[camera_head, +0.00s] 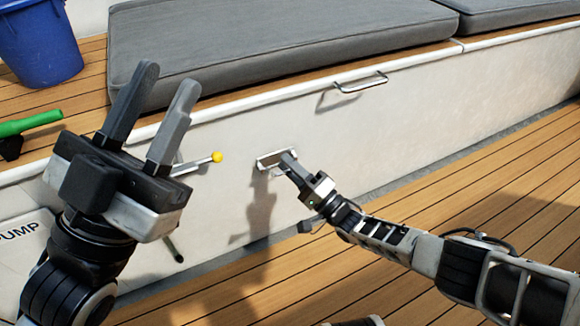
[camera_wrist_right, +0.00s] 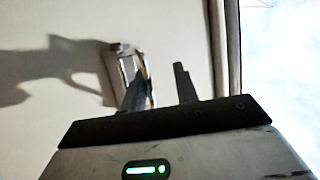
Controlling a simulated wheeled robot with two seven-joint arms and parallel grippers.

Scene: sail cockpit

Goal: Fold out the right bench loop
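A small metal loop on a bright plate (camera_head: 268,159) sits on the white bench front, left of my right gripper's tips. It also shows in the right wrist view (camera_wrist_right: 117,70), where one finger overlaps its lower right edge. My right gripper (camera_head: 287,162) is at the plate, with its fingers apart in the right wrist view (camera_wrist_right: 160,80). I cannot tell whether a finger touches the loop or sits behind it, nor how far the loop stands out. My left gripper (camera_head: 168,78) is open and empty, raised in front of the bench at the left.
A metal grab handle (camera_head: 362,84) is higher on the bench front (camera_head: 420,120). A yellow-knobbed lever (camera_head: 217,157) sticks out beside my left gripper. Grey cushions (camera_head: 270,40), a blue bucket (camera_head: 40,45) and a green-handled item (camera_head: 30,123) are on the bench. Wooden floor (camera_head: 480,180) is clear at right.

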